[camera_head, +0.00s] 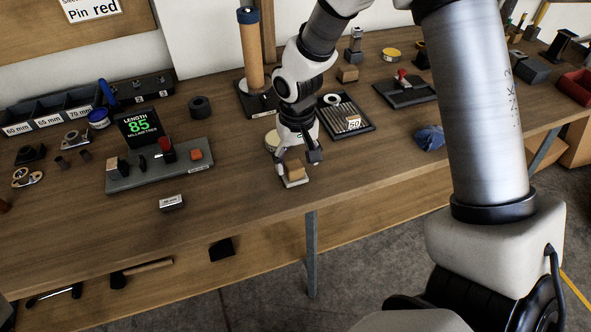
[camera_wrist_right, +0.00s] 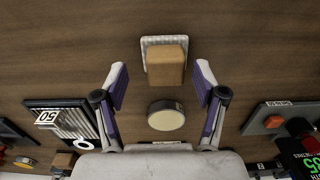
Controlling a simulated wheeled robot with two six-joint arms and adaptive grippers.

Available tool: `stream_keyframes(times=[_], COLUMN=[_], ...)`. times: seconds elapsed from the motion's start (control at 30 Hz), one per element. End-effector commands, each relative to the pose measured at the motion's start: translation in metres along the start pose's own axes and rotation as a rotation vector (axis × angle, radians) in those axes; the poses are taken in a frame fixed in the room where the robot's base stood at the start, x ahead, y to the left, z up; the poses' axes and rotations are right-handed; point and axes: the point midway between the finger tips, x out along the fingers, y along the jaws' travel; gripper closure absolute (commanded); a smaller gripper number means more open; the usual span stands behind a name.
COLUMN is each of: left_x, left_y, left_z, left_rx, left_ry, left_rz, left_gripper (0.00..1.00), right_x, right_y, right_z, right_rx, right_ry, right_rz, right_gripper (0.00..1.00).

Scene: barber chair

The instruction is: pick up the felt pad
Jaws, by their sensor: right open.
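A pale, textured square pad (camera_head: 292,183) lies on the bench near its front edge, with a tan block (camera_head: 296,173) on top covering most of it. I cannot tell for certain that this pad is the felt one. In the right wrist view the pad (camera_wrist_right: 149,41) shows around the tan block (camera_wrist_right: 166,67), ahead of the fingers. My right gripper (camera_head: 297,159) is open and empty, pointing down just above and behind the block. It also shows in the right wrist view (camera_wrist_right: 161,76), its fingers spread either side of the block's line, apart from it. My left gripper is not in view.
A round pale-topped tin (camera_wrist_right: 166,116) sits between the fingers' bases in the wrist view. A dark tray of rods (camera_head: 347,116) stands behind right. A grey fixture (camera_head: 160,167) and a small labelled block (camera_head: 171,202) stand left. Bare bench lies between.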

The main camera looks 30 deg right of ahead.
Motion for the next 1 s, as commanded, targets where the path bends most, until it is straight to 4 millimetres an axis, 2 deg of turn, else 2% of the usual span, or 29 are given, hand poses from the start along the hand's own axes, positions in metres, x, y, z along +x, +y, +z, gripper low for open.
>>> stream_keyframes(times=[0.1, 0.3, 0.37, 0.4, 0.5, 0.83, 1.0], left_x=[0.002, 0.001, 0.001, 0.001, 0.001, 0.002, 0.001], left_y=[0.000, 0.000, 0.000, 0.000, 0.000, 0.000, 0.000], left_z=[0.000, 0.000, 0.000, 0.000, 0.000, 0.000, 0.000], left_rx=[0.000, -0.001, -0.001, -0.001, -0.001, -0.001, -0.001], left_ry=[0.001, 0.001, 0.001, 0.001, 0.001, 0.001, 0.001], left_rz=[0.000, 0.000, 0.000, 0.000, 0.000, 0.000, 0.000], left_gripper=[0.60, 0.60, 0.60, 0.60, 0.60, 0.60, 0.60], right_x=[0.015, 0.015, 0.015, 0.015, 0.015, 0.015, 0.005], right_y=[0.000, 0.000, 0.000, 0.000, 0.000, 0.000, 0.000], right_z=[0.000, -0.001, -0.001, -0.001, -0.001, -0.001, -0.001], right_rx=[0.000, 0.000, 0.000, 0.000, 0.000, 0.000, 0.000], right_ry=[0.000, 0.002, 0.002, 0.002, 0.002, 0.002, 0.004], right_rz=[0.001, 0.001, 0.001, 0.001, 0.001, 0.001, 0.000], right_gripper=[0.29, 0.29, 0.50, 0.65, 0.94, 0.94, 0.94])
